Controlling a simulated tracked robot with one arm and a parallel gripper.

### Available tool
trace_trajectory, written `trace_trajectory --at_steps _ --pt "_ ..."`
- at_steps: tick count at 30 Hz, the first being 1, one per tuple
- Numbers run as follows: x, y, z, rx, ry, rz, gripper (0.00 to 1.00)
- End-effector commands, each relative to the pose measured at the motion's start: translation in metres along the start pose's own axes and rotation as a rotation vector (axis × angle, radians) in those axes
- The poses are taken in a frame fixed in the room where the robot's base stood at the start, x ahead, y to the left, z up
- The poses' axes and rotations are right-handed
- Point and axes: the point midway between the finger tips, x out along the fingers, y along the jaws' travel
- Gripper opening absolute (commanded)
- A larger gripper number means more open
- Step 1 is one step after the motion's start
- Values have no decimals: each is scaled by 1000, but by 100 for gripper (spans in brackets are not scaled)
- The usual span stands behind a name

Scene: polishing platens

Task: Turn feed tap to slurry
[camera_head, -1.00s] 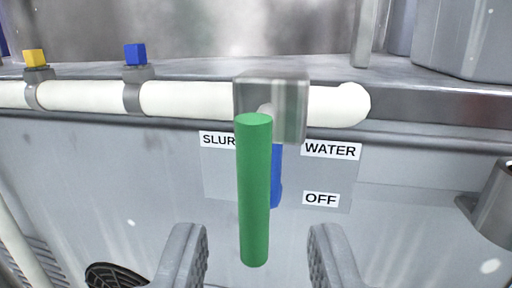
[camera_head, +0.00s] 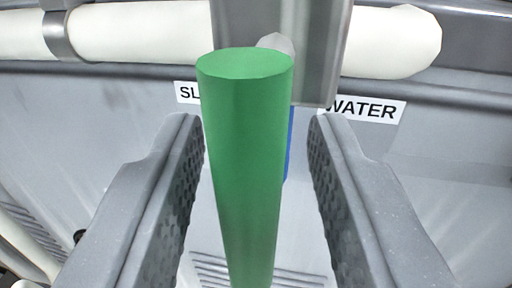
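The feed tap's green handle (camera_head: 243,160) hangs down from the tap's grey metal body (camera_head: 325,50) on the white pipe. My gripper (camera_head: 255,165) is open, with one grey finger on each side of the handle. A gap shows on both sides, wider on the right. The "WATER" label (camera_head: 362,109) is to the right of the handle. The "SLURRY" label (camera_head: 187,92) is to the left and mostly hidden behind the handle. A strip of a blue part (camera_head: 289,145) shows behind the handle. The "OFF" label is not visible.
The white pipe (camera_head: 140,31) runs across the top, with a grey clamp ring (camera_head: 58,35) at the left and a rounded end (camera_head: 400,40) at the right. A grey panel (camera_head: 455,150) lies behind the handle. Slotted vents show low down.

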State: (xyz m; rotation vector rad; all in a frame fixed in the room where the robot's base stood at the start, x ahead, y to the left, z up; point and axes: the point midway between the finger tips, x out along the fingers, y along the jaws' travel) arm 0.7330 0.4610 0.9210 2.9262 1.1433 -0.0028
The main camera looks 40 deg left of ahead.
Motion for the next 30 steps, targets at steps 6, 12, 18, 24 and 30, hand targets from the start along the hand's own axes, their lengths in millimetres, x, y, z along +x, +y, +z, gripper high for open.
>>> trace_trajectory --at_steps 6,12,18,24,30 --pt "0 0 0 0 1 0 6" --pt "-5 7 -2 0 4 2 0" --pt "-1 5 -1 5 3 6 0" --pt "-1 4 -3 12 6 6 0" --pt "0 3 -4 24 11 5 0"
